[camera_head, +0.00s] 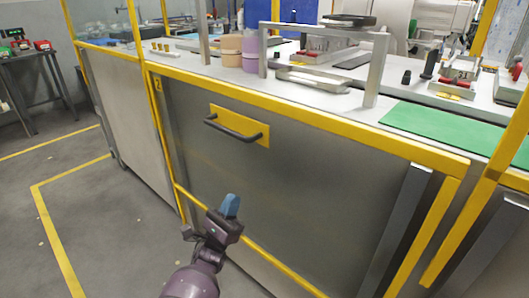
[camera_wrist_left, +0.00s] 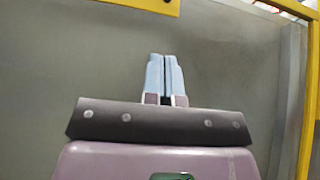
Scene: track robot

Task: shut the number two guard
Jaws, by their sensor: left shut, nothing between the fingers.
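The number two guard (camera_head: 300,185) is a grey panel in a yellow frame, marked with a 2 (camera_head: 158,85) at its top left corner. It stands low at the front of the bench, and the space above its top rail is open. A dark bar handle (camera_head: 232,130) sits on a yellow plate (camera_head: 262,133) near the top of the panel. My left gripper (camera_head: 231,206) is shut and empty, below the handle and apart from it. In the left wrist view its blue fingers (camera_wrist_left: 165,75) are together before the grey panel. My right gripper is out of view.
Behind the guard, the bench carries a metal gantry (camera_head: 373,70), purple and tan cylinders (camera_head: 231,50) and a green mat (camera_head: 440,128). Yellow posts (camera_head: 136,30) rise beside the opening. Open floor (camera_head: 110,215) lies at left, with yellow lines.

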